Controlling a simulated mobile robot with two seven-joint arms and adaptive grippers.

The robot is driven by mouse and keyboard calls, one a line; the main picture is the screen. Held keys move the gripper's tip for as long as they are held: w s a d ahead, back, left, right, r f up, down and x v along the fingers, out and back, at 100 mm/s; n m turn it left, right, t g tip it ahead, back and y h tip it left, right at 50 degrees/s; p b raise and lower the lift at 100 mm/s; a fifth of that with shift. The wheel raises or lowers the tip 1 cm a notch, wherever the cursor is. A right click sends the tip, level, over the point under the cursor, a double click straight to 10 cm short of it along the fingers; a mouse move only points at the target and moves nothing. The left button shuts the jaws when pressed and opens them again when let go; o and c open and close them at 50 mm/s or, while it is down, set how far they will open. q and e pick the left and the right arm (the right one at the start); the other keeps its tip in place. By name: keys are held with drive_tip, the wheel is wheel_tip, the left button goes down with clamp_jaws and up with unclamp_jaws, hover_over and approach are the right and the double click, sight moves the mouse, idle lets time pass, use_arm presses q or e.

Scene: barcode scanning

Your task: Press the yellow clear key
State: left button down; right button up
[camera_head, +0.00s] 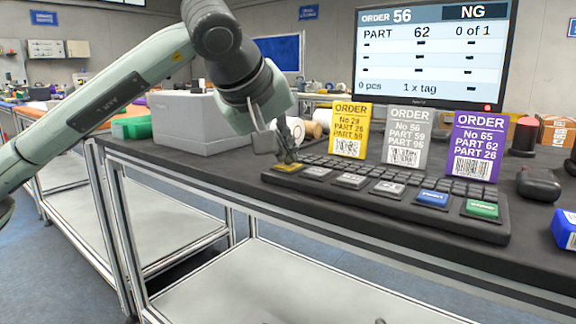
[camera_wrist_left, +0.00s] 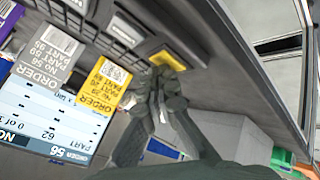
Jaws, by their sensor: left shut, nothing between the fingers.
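The yellow clear key (camera_head: 287,168) is at the left end of the front row of large keys on the black keyboard (camera_head: 400,212). My left gripper (camera_head: 288,157) is shut and empty, pointing down with its fingertips at the yellow key. In the left wrist view the fingertips (camera_wrist_left: 168,66) overlap the yellow key (camera_wrist_left: 162,58) and hide part of it. I cannot tell whether they press it down or only hover just above. My right gripper is not in view.
Yellow (camera_head: 350,112), grey (camera_head: 409,125) and purple (camera_head: 479,135) order cards stand behind the keyboard. A monitor (camera_head: 435,55) reads ORDER 56 and NG. Grey, blue (camera_head: 433,198) and green (camera_head: 482,208) keys continue to the right. A black mouse-like object (camera_head: 538,186) lies at the right.

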sight(287, 167)
use_arm(q)
drive_tip(key=shift+f, duration=0.15)
idle(0.3)
drive_tip(key=shift+r+p, duration=0.45)
drive_tip(key=shift+r, duration=0.4)
drive_tip(key=shift+r+p, duration=1.7)
drive_tip(key=shift+r, duration=0.9)
drive_tip(key=shift+d+f, duration=0.1)
